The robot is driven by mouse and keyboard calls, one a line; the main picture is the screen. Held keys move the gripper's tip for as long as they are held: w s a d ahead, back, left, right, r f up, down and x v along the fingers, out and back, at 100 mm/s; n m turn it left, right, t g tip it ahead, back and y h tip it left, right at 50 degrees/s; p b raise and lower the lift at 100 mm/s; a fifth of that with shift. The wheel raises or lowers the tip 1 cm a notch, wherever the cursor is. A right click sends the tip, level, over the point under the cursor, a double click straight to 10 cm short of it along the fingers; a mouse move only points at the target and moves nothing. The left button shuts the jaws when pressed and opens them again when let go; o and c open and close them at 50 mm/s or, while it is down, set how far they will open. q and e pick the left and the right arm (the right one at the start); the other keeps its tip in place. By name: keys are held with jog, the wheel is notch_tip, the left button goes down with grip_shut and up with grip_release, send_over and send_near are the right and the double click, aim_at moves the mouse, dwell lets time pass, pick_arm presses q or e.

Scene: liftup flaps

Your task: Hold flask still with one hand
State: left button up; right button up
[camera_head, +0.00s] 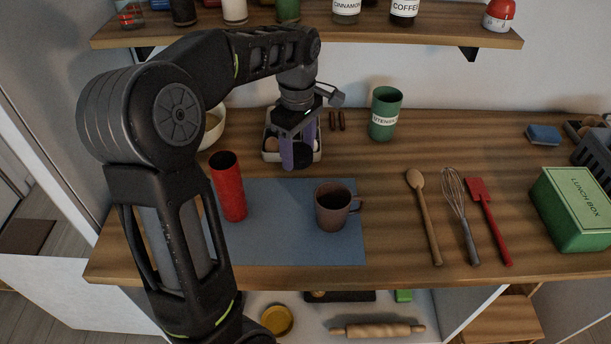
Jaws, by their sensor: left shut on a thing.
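The red flask (228,187) stands upright on the left part of the blue-grey mat (270,245). Its top looks dark and open. My left gripper (298,155) is behind and to the right of the flask, apart from it, pointing down in front of a small white-rimmed tray. Its fingers are shut on a small dark round piece, partly hidden by the fingers; I cannot tell for sure what it is. My right gripper is not in view, and nothing touches the flask that I can see.
A brown mug (333,208) stands on the mat. The white-rimmed tray (270,155), a pale bowl (213,130) and a green utensil pot (385,113) are behind. A wooden spoon (424,215), whisk (460,215), red spatula (490,220) and green lunch box (575,210) lie right. A shelf (400,38) overhangs.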

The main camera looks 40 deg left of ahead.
pick_arm(q)
send_over(299, 186)
notch_tip(299, 186, down, 5)
jog(key=shift+f, duration=0.1)
jog(key=shift+f, duration=1.85)
jog(key=shift+f, duration=0.2)
jog(key=o, duration=1.5)
jog(key=shift+o, duration=0.2)
jog(key=shift+r, duration=0.2)
